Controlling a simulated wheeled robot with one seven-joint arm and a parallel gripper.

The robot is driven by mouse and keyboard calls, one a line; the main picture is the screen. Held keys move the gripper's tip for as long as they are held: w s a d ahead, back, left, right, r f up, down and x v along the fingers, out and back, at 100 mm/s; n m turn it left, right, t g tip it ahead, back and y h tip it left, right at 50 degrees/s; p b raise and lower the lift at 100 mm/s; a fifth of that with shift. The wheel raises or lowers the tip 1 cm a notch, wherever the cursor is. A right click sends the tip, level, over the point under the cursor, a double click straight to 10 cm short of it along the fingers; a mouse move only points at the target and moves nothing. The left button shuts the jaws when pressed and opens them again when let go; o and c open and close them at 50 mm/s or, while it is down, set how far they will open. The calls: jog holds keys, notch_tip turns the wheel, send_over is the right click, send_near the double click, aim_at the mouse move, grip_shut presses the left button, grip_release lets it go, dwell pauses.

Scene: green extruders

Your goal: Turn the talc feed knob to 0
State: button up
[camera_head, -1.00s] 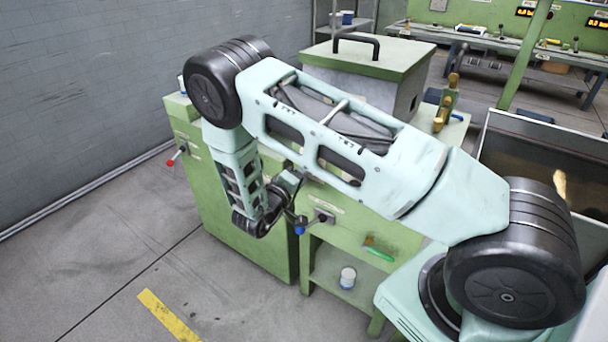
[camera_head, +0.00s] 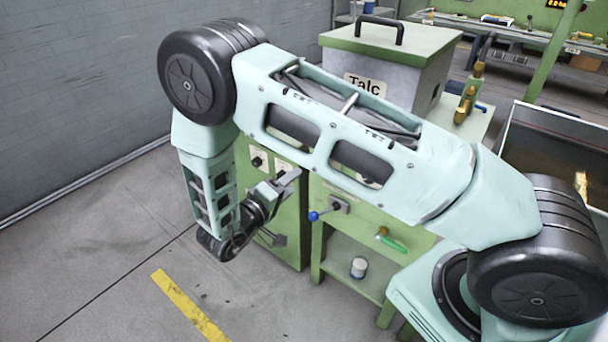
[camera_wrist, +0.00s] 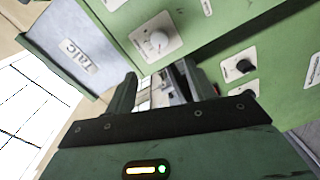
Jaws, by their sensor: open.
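A pale round knob (camera_wrist: 157,42) on a white plate shows in the wrist view, on a green panel near the hopper (camera_head: 385,70) marked "Talc". Its label and pointer setting are too small to read, and I cannot confirm it is the talc feed knob. In the head view, my gripper (camera_head: 290,182) is in front of the green cabinets and the pale knob is not visible.
A black knob (camera_wrist: 240,68) sits on another green panel to the right; a black knob (camera_head: 257,162) also shows on the left cabinet in the head view. A blue-ended lever (camera_head: 325,211) sticks out near my gripper. Open floor (camera_head: 110,250) lies left.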

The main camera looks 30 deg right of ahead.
jog(key=shift+v, duration=2.05)
